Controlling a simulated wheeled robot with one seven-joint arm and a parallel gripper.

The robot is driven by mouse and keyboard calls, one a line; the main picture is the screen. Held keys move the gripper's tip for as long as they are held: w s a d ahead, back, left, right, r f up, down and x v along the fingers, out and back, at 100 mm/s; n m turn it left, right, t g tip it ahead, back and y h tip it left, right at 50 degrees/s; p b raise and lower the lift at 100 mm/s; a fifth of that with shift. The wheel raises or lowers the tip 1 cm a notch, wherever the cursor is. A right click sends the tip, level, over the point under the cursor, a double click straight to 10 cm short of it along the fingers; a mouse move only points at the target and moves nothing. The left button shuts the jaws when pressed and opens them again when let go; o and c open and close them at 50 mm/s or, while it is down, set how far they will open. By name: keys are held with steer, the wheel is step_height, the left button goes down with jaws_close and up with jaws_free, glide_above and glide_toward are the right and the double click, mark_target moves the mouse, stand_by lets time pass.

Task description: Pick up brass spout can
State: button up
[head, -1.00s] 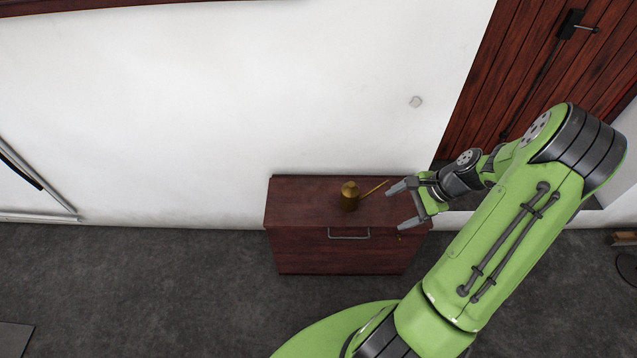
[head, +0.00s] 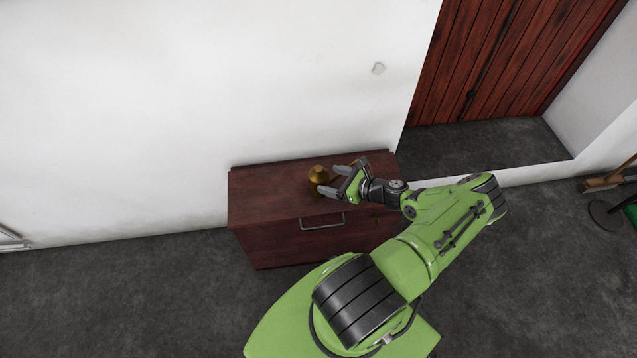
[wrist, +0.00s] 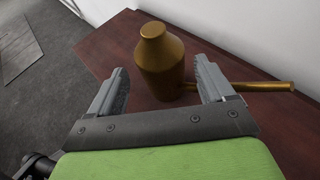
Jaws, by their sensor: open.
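The brass spout can (head: 318,178) stands upright on top of the dark red wooden cabinet (head: 265,190), and its spout points right. In the wrist view the can (wrist: 160,62) is just beyond the fingertips, roughly centred between them, with the spout (wrist: 250,87) running right past the right finger. My gripper (head: 333,180) is open and empty, at the right side of the can in the head view. It also shows in the wrist view (wrist: 160,82). In the head view the gripper partly hides the spout.
The cabinet has a front drawer handle (head: 322,222) and stands against the white wall (head: 200,80). A red plank door (head: 490,60) is in a recess at right. The cabinet top left of the can is clear, and grey floor lies in front.

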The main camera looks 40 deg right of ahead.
mark_target(319, 177)
steer(key=b+x, duration=0.1)
steer(key=x, duration=0.4)
steer(key=shift+w+a+f, duration=0.1)
steer(key=shift+w+f, duration=0.05)
steer(key=shift+w, duration=0.15)
steer(key=shift+c, duration=0.3)
steer(key=c, duration=1)
